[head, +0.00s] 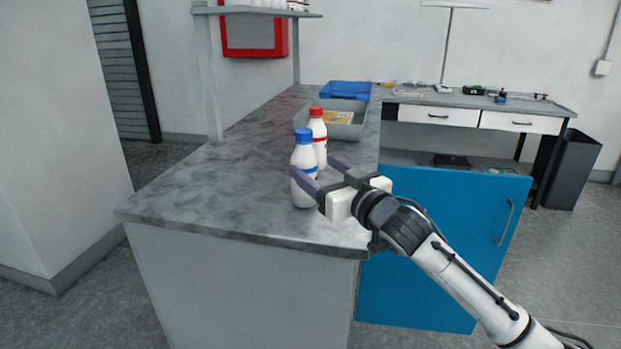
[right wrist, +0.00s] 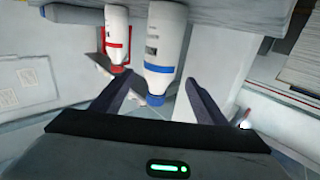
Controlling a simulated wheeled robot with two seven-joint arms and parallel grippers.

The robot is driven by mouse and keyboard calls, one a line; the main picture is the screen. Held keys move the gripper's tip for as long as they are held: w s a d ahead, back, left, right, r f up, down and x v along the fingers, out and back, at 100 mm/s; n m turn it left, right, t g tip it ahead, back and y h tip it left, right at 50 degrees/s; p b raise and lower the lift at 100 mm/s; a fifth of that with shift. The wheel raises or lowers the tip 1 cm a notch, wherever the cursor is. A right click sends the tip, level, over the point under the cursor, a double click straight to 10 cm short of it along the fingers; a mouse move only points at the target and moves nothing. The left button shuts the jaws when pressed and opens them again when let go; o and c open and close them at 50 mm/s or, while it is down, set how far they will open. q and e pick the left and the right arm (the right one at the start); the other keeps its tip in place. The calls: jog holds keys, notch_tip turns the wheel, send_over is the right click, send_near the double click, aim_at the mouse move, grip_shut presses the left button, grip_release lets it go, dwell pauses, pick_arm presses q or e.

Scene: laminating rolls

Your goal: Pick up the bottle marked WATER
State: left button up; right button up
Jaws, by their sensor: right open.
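Two white bottles stand upright on the grey counter (head: 220,150). The nearer bottle (head: 304,157) has a blue cap and band; it also shows upside down in the right wrist view (right wrist: 165,45). The other bottle (head: 317,130) has a red cap and band and stands just behind; it is also in the right wrist view (right wrist: 117,38). The lettering on both is too small to read. My right gripper (head: 313,167) is open and empty at the blue-capped bottle, one finger crossing in front of it, the other on its right. My left gripper is out of view.
A grey tray (head: 345,131) with a yellow item and a blue box (head: 345,90) lie farther back on the counter. A shelf (head: 255,11) stands above its left side. The counter is clear left of the bottles.

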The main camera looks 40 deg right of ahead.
aim_at(311, 166)
jog(key=w, duration=0.5)
jog(key=shift+d+f, duration=0.2)
jog(key=shift+d, duration=0.05)
jog(key=shift+w+d, duration=0.15)
jog(key=shift+w, duration=1.1)
jog(key=shift+w+d, duration=0.1)
jog(key=shift+w, duration=1.15)
jog(key=c, duration=1.3)
jog(key=shift+r, duration=0.2)
jog(key=shift+c, duration=1.1)
